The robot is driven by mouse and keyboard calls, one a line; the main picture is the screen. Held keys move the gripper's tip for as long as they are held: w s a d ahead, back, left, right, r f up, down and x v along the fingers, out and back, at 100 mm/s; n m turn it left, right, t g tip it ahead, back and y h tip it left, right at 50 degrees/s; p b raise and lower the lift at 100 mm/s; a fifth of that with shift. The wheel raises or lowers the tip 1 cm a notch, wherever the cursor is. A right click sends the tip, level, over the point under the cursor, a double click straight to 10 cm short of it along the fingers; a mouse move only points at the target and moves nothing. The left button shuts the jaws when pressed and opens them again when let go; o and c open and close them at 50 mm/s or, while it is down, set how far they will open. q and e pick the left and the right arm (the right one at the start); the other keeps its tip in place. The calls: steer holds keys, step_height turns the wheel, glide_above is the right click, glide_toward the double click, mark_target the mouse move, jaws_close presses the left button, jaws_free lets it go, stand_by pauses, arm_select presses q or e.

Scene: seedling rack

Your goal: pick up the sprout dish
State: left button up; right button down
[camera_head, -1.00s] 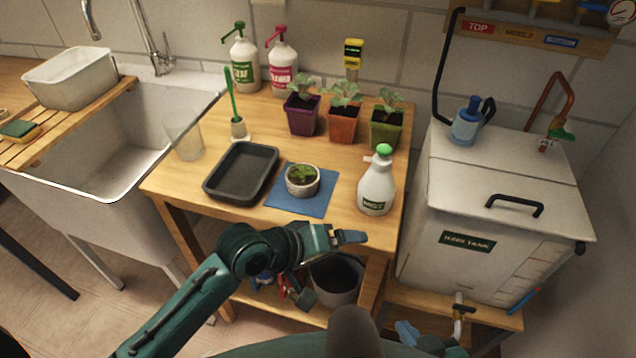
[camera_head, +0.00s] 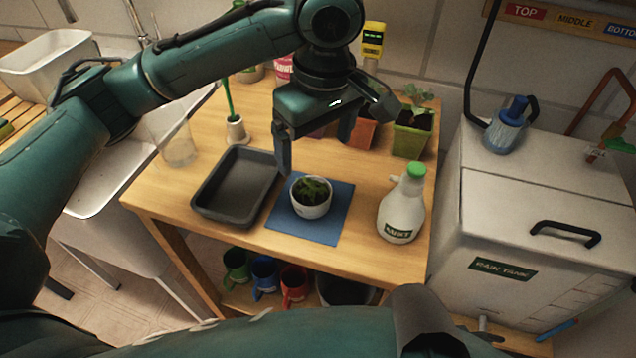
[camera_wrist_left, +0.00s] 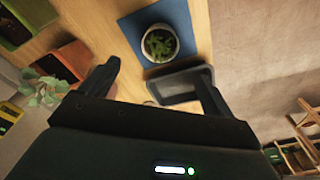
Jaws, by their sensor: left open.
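The sprout dish (camera_head: 311,204) is a small round white dish with green sprouts, upright on a blue mat (camera_head: 318,230) on the wooden table. It also shows in the left wrist view (camera_wrist_left: 151,54), near the top centre. My left gripper (camera_head: 318,153) hangs above the table, behind and above the dish, open and empty. Its two fingers show in the left wrist view (camera_wrist_left: 157,82), spread apart, and the dish appears beyond them. No finger touches the dish. My right gripper is not in view.
A dark grey tray (camera_head: 202,198) lies left of the mat. Plant pots, such as the green one (camera_head: 410,138), stand behind, partly hidden by my arm. A clear cup (camera_head: 178,145) is near the sink.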

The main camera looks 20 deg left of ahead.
arm_select(q)
steer(key=b, duration=0.1)
glide_above(312, 191)
steer(key=f, duration=0.6)
steer(key=shift+s+d+f, duration=0.1)
steer(key=shift+s+f, duration=0.25)
steer(key=shift+f, duration=0.55)
steer(key=f, duration=0.3)
steer(key=f+b, duration=0.1)
steer(key=f, duration=0.1)
steer(key=shift+w+a, duration=0.2)
steer(key=shift+w, duration=0.2)
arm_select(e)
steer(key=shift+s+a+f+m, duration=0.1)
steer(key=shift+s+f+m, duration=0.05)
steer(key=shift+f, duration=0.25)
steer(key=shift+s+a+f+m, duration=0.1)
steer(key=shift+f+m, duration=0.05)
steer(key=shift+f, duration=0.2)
arm_select(q)
steer(key=c, duration=1.2)
steer(key=shift+r, duration=0.15)
